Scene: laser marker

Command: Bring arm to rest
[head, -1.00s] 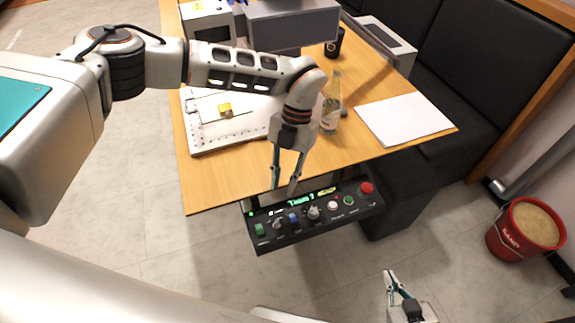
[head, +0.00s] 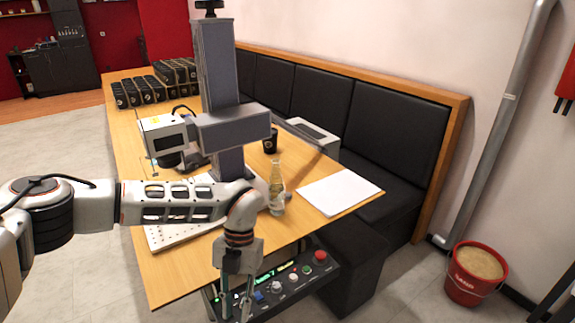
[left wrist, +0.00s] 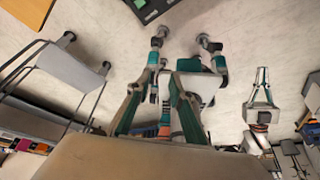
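My left gripper (head: 236,298) hangs from the left arm at the front edge of the wooden table, in front of the control panel (head: 310,275). In the left wrist view its two teal-lined fingers (left wrist: 158,95) stand apart with nothing between them. A second gripper with teal fingers, seemingly my right one (left wrist: 262,85), shows at the right of that view. It is small and its finger gap is unclear. The laser marker (head: 215,75), with a grey column and a white head, stands on the table behind the left arm. The white perforated plate (head: 165,238) is partly hidden by that arm.
The wooden table (head: 125,110) also holds a glass bottle (head: 276,185), a dark cup (head: 270,140), white paper (head: 340,191) and several black boxes (head: 155,85). A black bench (head: 370,160) runs along the right. A red bucket (head: 470,285) stands on the floor.

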